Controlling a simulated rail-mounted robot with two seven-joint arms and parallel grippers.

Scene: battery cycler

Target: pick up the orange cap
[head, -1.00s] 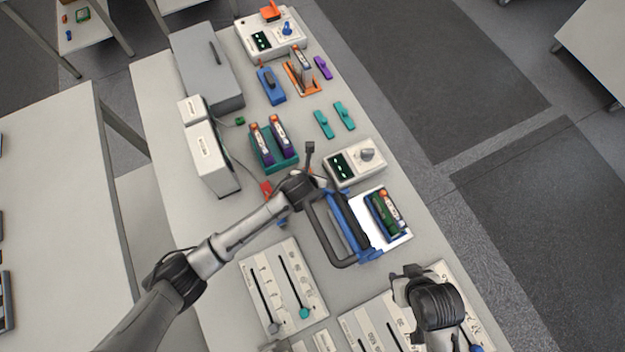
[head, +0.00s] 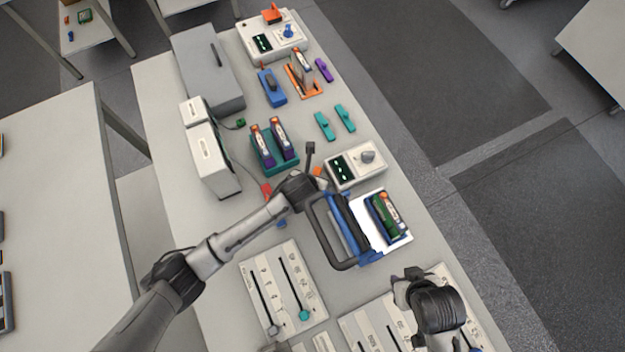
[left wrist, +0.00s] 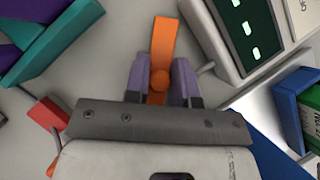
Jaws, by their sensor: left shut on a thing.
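The orange cap (left wrist: 160,60) is a long orange piece with a rounded knob, between the two purple-grey fingers of my left gripper (left wrist: 161,82) in the left wrist view. The fingers are shut on it. In the head view only a small orange part (head: 317,171) shows beside my left wrist, which hides most of the gripper. I cannot tell whether the cap touches the table. My right arm's dark wrist is at the lower right of the head view; its fingertips do not show clearly.
A white meter box (head: 341,174) stands just right of my left gripper. A teal holder (head: 266,160) with two purple cells is up and left. A blue press with a black handle (head: 338,226) stands below. A red piece (head: 266,188) lies to the left.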

